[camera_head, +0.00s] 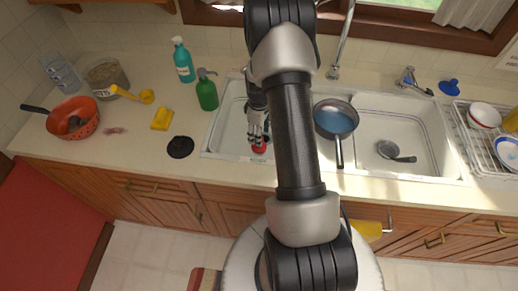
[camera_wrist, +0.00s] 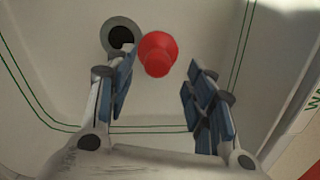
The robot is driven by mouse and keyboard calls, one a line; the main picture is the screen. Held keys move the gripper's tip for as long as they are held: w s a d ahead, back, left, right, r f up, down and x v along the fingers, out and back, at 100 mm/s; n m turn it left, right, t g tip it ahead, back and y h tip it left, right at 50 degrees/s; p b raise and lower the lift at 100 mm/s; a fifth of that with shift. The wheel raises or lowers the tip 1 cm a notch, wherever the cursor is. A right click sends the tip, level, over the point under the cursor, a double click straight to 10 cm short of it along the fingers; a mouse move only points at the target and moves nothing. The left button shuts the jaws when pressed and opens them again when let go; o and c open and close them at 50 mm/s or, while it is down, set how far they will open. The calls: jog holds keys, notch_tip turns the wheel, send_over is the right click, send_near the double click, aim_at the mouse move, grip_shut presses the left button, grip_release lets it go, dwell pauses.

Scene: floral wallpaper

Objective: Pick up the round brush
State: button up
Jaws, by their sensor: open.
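A small red round thing with a knob on top, seemingly the round brush (camera_head: 259,148), lies in the left sink basin (camera_head: 231,128). In the wrist view the red brush (camera_wrist: 157,54) is beside the dark drain hole. My gripper (camera_head: 257,132) reaches down into this basin just over the brush. In the wrist view my gripper (camera_wrist: 157,85) is open, its blue-padded fingers spread to either side. The brush shows just beyond the fingertips, roughly centred between them. I see no contact with it. A similar blue round thing (camera_head: 450,87) sits on the counter at right.
A pan with blue inside (camera_head: 336,118) stands over the middle of the sink. A green bottle (camera_head: 207,94) stands left of the basin, near a black disc (camera_head: 180,147). A dish rack (camera_head: 484,137) is at right.

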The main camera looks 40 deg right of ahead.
aim_at(256, 150)
jog(key=f+b, duration=0.1)
jog(key=f, duration=0.4)
jog(key=shift+w+f+b, duration=0.15)
jog(key=shift+w+b, duration=0.05)
jog(key=shift+b, duration=0.2)
grip_shut()
dwell(0.4)
